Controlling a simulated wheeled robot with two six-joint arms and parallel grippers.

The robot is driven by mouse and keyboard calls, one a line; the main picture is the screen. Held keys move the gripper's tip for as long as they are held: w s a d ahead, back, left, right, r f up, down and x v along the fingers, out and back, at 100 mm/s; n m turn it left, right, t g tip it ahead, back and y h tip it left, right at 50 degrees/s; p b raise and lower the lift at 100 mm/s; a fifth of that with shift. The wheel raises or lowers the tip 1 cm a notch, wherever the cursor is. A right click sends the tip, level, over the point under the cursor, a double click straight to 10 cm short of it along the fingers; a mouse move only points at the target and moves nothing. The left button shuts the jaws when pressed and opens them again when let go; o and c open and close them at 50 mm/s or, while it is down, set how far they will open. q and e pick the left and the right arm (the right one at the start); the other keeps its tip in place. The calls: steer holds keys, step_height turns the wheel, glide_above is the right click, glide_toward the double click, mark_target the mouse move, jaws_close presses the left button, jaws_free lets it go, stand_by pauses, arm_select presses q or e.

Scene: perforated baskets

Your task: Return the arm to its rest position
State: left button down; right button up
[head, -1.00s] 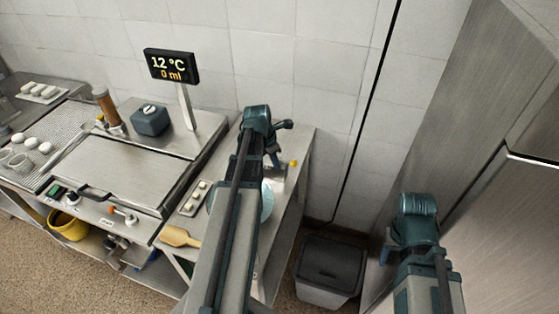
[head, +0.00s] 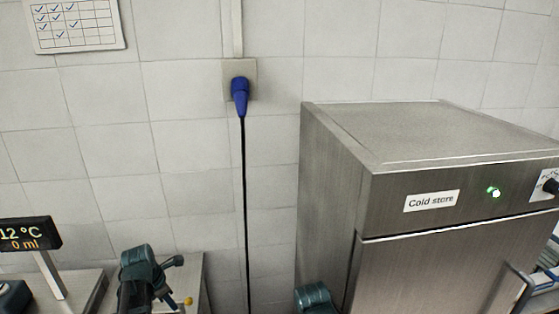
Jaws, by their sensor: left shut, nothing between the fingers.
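My left arm's dark teal wrist shows at the lower left of the head view. Its gripper (head: 168,299) points down beside it, over the end of the metal counter, shut with nothing seen in it. It is partly hidden and cut off by the lower edge. Of my right arm, only a teal rounded joint shows at the bottom centre, in front of the cold store's left side. My right gripper is out of the picture.
The steel cold store (head: 415,203) with a green light fills the right. A blue plug (head: 240,95) sits in a wall socket, its black cable hanging down. A chart (head: 75,24) hangs upper left.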

arm_select(q)
steer(key=s+d+f+m+b, duration=0.1)
steer(key=s+d+m, duration=0.3)
steer(key=d+m, duration=0.6)
steer(key=s+d+f+m+g+y+b, duration=0.1)
steer(key=s+d+m, duration=0.3)
steer(key=d+m, duration=0.6)
steer(key=s+d+f+m+g+y+b, duration=0.1)
steer(key=s+d+f+m+b, duration=0.1)
steer(key=d+m, duration=0.8)
steer(key=shift+s+f+m, duration=0.6)
steer(key=shift+s+m, duration=0.5)
steer(key=shift+s, duration=0.05)
steer(key=shift+s, duration=0.1)
